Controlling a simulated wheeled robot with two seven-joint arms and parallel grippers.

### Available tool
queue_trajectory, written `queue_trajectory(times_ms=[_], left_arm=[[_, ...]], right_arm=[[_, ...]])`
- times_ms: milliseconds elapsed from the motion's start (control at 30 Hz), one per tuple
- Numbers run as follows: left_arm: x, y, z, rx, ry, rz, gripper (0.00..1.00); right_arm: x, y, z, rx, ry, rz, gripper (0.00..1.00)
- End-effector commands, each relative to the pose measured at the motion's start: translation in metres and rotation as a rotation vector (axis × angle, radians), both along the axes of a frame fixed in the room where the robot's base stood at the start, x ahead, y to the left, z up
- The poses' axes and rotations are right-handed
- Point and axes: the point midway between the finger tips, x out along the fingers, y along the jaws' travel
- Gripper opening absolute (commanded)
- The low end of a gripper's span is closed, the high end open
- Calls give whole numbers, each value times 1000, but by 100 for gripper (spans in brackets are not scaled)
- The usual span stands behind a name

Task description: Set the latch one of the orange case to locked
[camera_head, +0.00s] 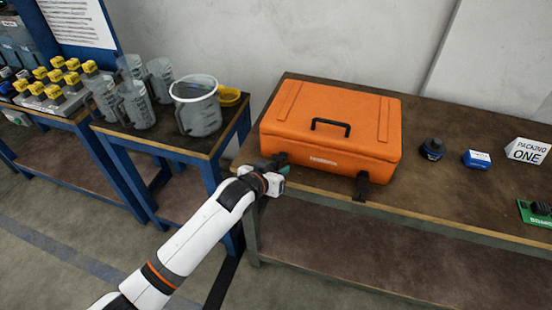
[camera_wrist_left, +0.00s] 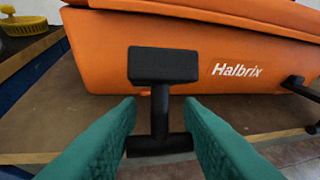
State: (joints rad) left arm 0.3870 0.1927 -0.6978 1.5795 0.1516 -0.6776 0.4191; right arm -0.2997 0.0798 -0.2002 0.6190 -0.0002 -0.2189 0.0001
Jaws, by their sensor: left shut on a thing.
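The orange case (camera_head: 330,112) stands closed on the brown table, with a black handle on its lid. It also shows in the wrist view (camera_wrist_left: 180,55), with "Halbrix" on its front. My left gripper (camera_head: 282,161) is at the left part of the case's front. In the wrist view its green fingers (camera_wrist_left: 160,130) are on either side of the stem of a black T-shaped latch (camera_wrist_left: 165,66), shut on it. The latch's wide upper part lies against the case front and its lower bar hangs below. A second black latch (camera_head: 362,186) hangs at the front right. My right gripper is out of view.
A gap separates the tables.

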Motion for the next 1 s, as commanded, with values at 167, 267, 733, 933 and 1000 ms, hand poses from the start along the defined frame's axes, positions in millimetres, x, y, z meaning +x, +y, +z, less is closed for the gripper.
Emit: queue_trajectory(times_ms=[167,267,733,933,1000], left_arm=[[2,-1,23,39,119,1,0],[4,-1,28,64,194,1,0],[19,-6,44,189,580,1,0],[22,-7,48,227,696,1,0],[21,-6,49,236,727,1,0]], right_arm=[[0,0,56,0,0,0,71],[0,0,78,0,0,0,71],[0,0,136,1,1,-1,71],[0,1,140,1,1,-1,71],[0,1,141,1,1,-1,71]])
